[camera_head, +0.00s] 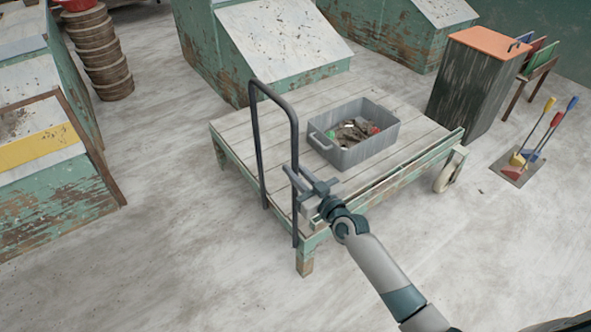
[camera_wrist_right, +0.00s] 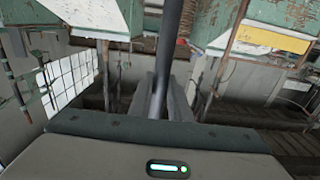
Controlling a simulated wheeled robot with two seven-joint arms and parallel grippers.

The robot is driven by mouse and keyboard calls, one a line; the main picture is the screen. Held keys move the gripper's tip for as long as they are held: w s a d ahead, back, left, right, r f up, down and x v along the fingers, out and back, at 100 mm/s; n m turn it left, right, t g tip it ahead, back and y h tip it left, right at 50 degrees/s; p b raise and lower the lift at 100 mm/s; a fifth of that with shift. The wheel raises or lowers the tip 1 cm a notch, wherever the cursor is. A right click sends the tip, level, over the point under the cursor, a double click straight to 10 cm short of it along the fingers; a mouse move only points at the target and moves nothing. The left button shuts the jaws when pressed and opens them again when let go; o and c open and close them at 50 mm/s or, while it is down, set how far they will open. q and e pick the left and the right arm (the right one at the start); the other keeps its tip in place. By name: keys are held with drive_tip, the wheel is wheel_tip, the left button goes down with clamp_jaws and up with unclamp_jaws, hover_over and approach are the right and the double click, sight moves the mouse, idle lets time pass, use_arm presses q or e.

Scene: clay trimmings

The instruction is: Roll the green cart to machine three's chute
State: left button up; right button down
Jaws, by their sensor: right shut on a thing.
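The green cart (camera_head: 236,153) stands on the floor in the middle of the head view, with a pale plank top and a chipped green frame. A dark tubular handle (camera_head: 294,130) rises from its near side. My right gripper (camera_head: 298,177) is shut on the handle's near upright. In the right wrist view the dark bar (camera_wrist_right: 174,45) runs between the fingers (camera_wrist_right: 162,98). Green machines with pale sloping fronts, perhaps chutes, stand behind (camera_head: 284,38) and at the left (camera_head: 40,150). I cannot tell which is machine three. My left gripper is not in view.
A grey bin (camera_head: 362,148) with scraps rides on the cart. A dark cabinet with an orange top (camera_head: 470,85) and brooms with a dustpan (camera_head: 518,172) stand right. Stacked brown discs (camera_head: 103,55) stand far left. Floor left of the cart (camera_head: 170,190) is clear.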

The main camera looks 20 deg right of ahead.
drive_tip(key=s+a+p, duration=0.2)
drive_tip(key=a+p, duration=0.1)
drive_tip(key=a, duration=0.4)
drive_tip(key=shift+s+a, duration=0.35)
drive_tip(key=shift+s, duration=0.05)
idle(0.3)
drive_tip(key=s+a+p, duration=0.2)
drive_tip(key=a, duration=0.5)
drive_tip(key=shift+s+a+p, duration=0.25)
drive_tip(key=shift+s+p, duration=0.1)
idle(0.5)
